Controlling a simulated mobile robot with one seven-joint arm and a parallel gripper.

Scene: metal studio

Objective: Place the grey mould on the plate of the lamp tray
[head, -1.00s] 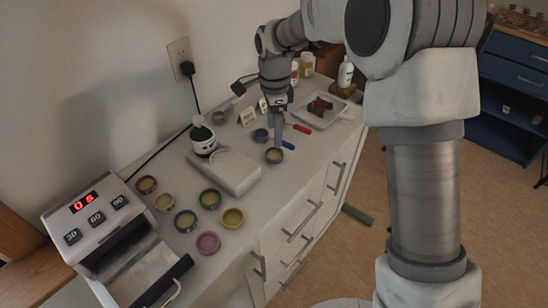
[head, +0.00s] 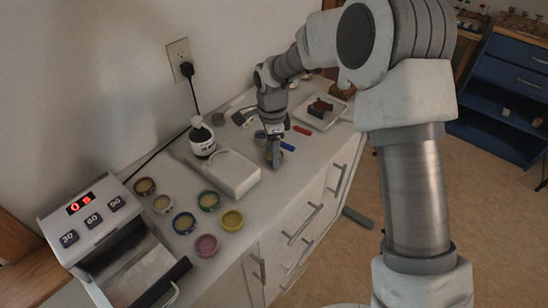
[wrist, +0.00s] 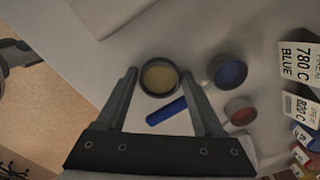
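The grey mould (wrist: 160,77) is a small round dark-grey cup with a dull yellow filling. It stands on the white counter and sits between the spread fingertips of my gripper (wrist: 160,74) in the wrist view. A gap shows beside the fingers, so they do not look closed on it. In the head view my gripper (head: 273,160) points down at the counter and mostly hides the mould. The lamp (head: 90,215) is at the left with a red display and buttons 30, 60 and 90. Its tray is out, with a pale plate (head: 138,274) and a dark front bar.
Several coloured moulds, including a pink one (head: 206,246) and a yellow one (head: 232,219), stand between lamp and gripper. A white box (head: 232,175) and a dark bottle (head: 202,140) are behind them. A blue marker (wrist: 166,111) lies close to the mould; a white tray (head: 318,121) is farther back.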

